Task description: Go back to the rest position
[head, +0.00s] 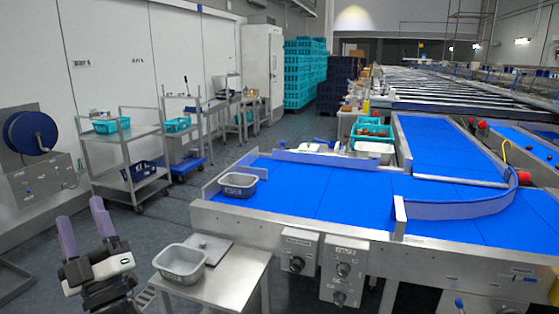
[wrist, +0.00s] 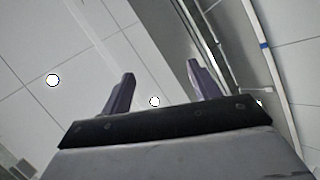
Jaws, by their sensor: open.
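My gripper (head: 83,230) is at the lower left in the head view, pointing up, with its two purple fingers apart and nothing between them. It is left of the small steel table and apart from it. In the wrist view my gripper (wrist: 157,87) also shows open and empty, facing the ceiling (wrist: 60,120) with its round lights. A grey steel tub (head: 180,262) stands on the small table (head: 235,285), in front of a flat grey plate (head: 207,247). A second grey tub (head: 238,185) sits on the blue belt (head: 310,195) near its left end.
A steel-framed conveyor fills the right side, with control boxes (head: 343,265) on its front. A steel cart (head: 128,150) with teal crates stands at the left, near a wall-mounted hose reel (head: 30,133). The floor (head: 180,205) between the cart and conveyor is clear.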

